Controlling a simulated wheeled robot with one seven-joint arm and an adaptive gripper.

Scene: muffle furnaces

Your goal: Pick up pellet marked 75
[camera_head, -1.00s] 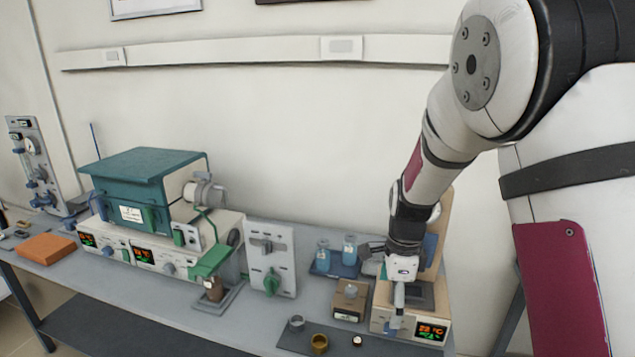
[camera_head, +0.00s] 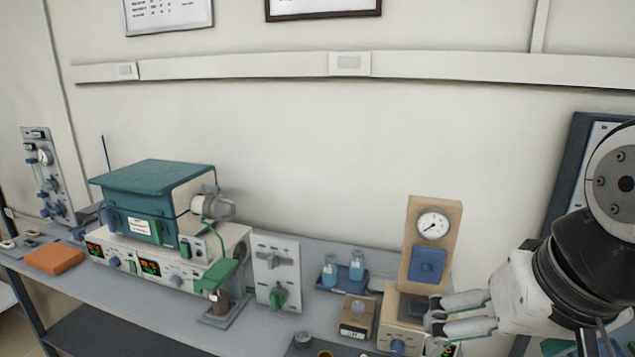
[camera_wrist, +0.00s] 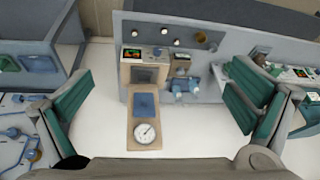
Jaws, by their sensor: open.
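No mark reading 75 can be made out. In the wrist view, several small pale round pieces lie in a row by the bench's edge, among them one piece (camera_wrist: 163,31) and another (camera_wrist: 177,42); which of them is a pellet I cannot tell. A brass round piece (camera_wrist: 201,37) lies to their right. My gripper (camera_head: 433,322) is at the lower right of the head view, tilted sideways in front of the wooden-framed gauge device. Its two fingers stand wide apart and empty in the wrist view (camera_wrist: 160,105).
The gauge device (camera_head: 431,258) has a dial and blue panel. Beside it are a small brown box (camera_head: 357,318) and blue bottles on a tray (camera_head: 333,284). A green furnace (camera_head: 150,195) stands further left.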

